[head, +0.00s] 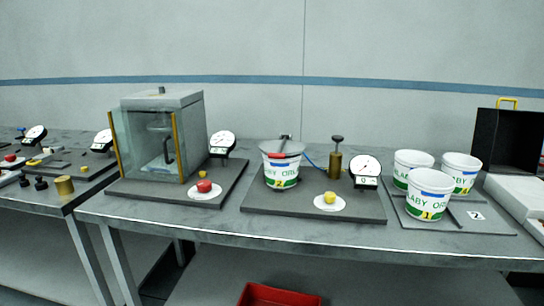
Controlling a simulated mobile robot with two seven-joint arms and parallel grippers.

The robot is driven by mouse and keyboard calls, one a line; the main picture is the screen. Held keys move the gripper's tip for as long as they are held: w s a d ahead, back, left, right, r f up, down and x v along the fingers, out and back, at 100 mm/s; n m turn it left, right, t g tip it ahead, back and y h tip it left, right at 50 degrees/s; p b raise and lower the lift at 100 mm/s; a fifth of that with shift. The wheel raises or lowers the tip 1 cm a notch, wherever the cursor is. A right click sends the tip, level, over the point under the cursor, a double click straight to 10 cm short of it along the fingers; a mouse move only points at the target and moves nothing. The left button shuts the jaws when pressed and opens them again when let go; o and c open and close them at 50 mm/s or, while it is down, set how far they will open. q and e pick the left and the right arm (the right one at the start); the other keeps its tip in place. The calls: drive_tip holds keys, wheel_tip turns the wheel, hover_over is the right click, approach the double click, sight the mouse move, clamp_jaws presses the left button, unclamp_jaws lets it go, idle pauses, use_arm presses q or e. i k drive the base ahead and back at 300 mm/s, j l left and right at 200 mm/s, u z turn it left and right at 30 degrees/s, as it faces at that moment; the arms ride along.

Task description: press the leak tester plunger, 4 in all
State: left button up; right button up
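The leak tester stands on a dark grey board (315,206) at the middle of the table. Its plunger (337,139) has a dark knob raised on a short stem above a brass cylinder (335,166). A thin blue tube (311,161) shows between the cylinder and a white tub (281,172) covered by a grey lid (281,148). A round white gauge (365,167) with a small display, apparently reading 0, stands right of the plunger. A yellow button (330,197) on a white disc sits in front. Neither of my grippers shows.
A glass-walled chamber (143,147) with a red button (204,186) and a gauge (222,143) stands left. Several white tubs (429,193) stand on a mat at right, near a black case (505,139) and white box (517,198). A red bin (278,295) is below.

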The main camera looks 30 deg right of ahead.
sight(338, 138)
drive_tip(key=l+z, duration=0.1)
drive_tip(key=z, duration=1.2)
